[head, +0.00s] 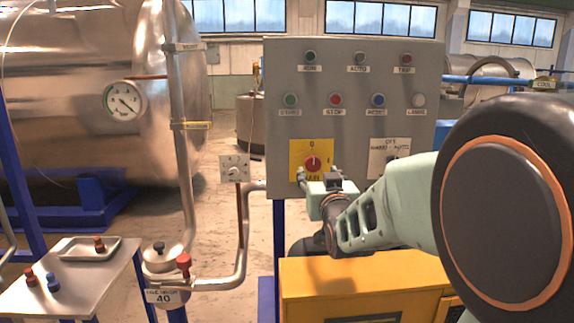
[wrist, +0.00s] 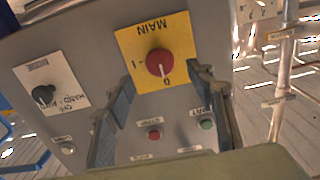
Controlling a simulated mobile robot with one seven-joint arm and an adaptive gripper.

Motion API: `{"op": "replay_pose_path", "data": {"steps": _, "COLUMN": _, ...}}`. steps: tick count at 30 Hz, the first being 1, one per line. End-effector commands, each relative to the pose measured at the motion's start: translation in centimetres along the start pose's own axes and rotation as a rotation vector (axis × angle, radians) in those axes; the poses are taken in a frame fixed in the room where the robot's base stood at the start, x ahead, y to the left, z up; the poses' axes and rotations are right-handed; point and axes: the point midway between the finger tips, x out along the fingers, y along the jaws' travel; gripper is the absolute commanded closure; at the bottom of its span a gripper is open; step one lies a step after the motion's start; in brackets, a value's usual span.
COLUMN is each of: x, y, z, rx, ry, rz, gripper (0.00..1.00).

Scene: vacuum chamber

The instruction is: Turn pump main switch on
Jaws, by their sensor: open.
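The pump main switch (head: 313,163) is a red round knob on a yellow plate marked MAIN, low on the left of the grey control panel. In the wrist view, the red knob (wrist: 159,63) appears turned around, with its white mark pointing at the 0; the 1 is to the side. My gripper (head: 318,178) is open and empty just in front of the yellow plate. In the wrist view, my gripper's two fingers (wrist: 163,82) point at the panel on either side of the knob, apart from it. Their exact distance to the panel is hard to tell.
The grey panel (head: 272,100) also bears several lamps and buttons, and a black HAND/AUTO selector (wrist: 44,95) beside the main switch. A yellow cabinet (head: 340,285) stands below my gripper. Pipes with a red-handled valve (head: 184,262) and a side table (head: 85,285) are at left.

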Motion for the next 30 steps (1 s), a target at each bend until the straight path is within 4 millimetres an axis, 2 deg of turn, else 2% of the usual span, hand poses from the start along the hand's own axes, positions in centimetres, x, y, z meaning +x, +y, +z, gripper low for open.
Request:
{"op": "replay_pose_path", "data": {"steps": 6, "x": 3.5, "y": 0.0, "z": 0.0, "rx": -0.002, "ry": -0.002, "rz": -0.001, "gripper": 0.5}}
{"op": "replay_pose_path", "data": {"steps": 12, "x": 5.6, "y": 0.0, "z": 0.0, "rx": -0.001, "ry": -0.002, "rz": -0.001, "gripper": 0.5}}
{"op": "replay_pose_path", "data": {"steps": 17, "x": 6.3, "y": 0.0, "z": 0.1, "rx": -0.002, "ry": -0.002, "rz": -0.001, "gripper": 0.5}}
{"op": "replay_pose_path", "data": {"steps": 25, "x": 6.4, "y": 0.0, "z": 0.0, "rx": -0.001, "ry": -0.001, "rz": -0.001, "gripper": 0.5}}
{"op": "replay_pose_path", "data": {"steps": 30, "x": 6.4, "y": 0.0, "z": 0.0, "rx": -0.001, "ry": -0.001, "rz": -0.001, "gripper": 0.68}}
